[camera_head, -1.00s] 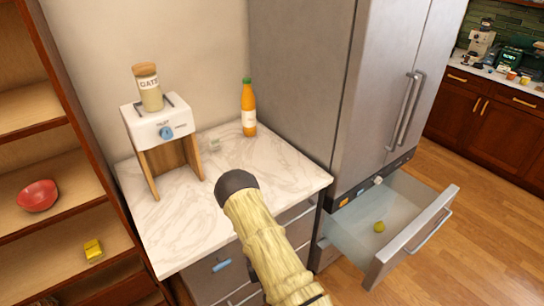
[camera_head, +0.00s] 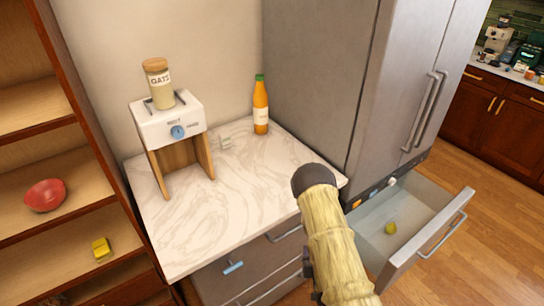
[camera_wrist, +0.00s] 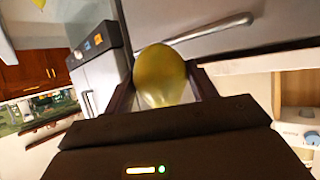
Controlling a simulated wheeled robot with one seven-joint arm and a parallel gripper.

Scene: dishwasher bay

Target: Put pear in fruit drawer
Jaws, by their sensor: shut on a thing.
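A yellow-green pear (camera_wrist: 160,75) is held between the two dark fingers of my gripper (camera_wrist: 164,90) in the wrist view. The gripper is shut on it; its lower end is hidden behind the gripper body. The fruit drawer (camera_head: 430,238) at the bottom of the fridge is pulled open, right of my arm. A small yellow-green fruit (camera_head: 390,228) lies inside it.
The steel fridge (camera_head: 320,80) stands behind the drawer. The marble counter (camera_head: 245,185) left of my arm holds an orange bottle (camera_head: 261,108) and a white dial device (camera_head: 170,120) with an oats jar (camera_head: 158,85). Wooden shelves (camera_head: 40,115) stand at far left. Floor right of the drawer is clear.

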